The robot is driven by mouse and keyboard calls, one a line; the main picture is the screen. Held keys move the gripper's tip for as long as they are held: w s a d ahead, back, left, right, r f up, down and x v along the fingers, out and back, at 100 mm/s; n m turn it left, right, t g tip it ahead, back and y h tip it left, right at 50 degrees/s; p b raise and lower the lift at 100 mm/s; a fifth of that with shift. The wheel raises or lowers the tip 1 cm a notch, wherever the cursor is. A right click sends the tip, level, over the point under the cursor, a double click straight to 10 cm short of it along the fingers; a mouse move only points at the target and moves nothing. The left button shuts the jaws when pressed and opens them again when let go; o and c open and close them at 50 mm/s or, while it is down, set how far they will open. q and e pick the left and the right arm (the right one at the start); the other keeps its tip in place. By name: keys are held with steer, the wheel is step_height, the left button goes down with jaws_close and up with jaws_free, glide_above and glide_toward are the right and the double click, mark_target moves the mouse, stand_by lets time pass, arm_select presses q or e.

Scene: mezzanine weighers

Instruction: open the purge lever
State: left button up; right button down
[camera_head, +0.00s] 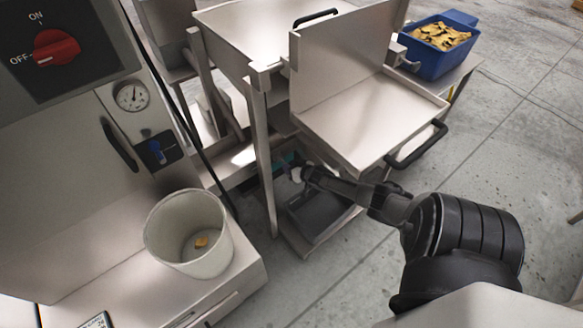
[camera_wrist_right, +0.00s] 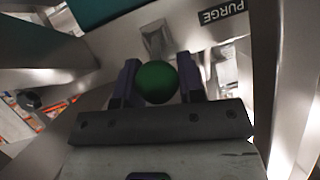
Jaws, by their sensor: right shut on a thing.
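The purge lever ends in a round green knob (camera_wrist_right: 156,82), which shows in the right wrist view with a metal stem behind it. A black PURGE label (camera_wrist_right: 222,11) is on the metal panel just above and to the right. My right gripper (camera_wrist_right: 157,84) has its two fingers on either side of the knob and is shut on it. In the head view my right gripper (camera_head: 292,172) reaches in low under the metal tray, beside a frame leg. The knob cannot be made out there. My left gripper is not in view.
A frame leg (camera_head: 263,160) stands close left of the gripper. A white bucket (camera_head: 188,234) and a blue crate (camera_head: 432,62) of chips stand apart. Floor is clear at right.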

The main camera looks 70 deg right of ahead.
steer(key=shift+w+r, duration=0.25)
steer(key=shift+r, duration=0.05)
steer(key=c, duration=1.1)
jaws_free()
steer(key=shift+o, duration=1.3)
steer(key=shift+w+d, duration=0.15)
steer(key=shift+w, duration=0.05)
steer(key=shift+s+f, duration=0.15)
steer(key=shift+s, duration=0.2)
steer(key=shift+s+a+r+p, duration=0.2)
steer(key=shift+a+p, duration=0.05)
steer(key=shift+p, duration=0.15)
steer(key=p+v, duration=0.6)
steer(key=v, duration=0.6)
steer(key=shift+s+p, duration=0.3)
steer(key=shift+s, duration=0.1)
steer(key=shift+o, duration=0.2)
steer(key=shift+a+r, duration=0.1)
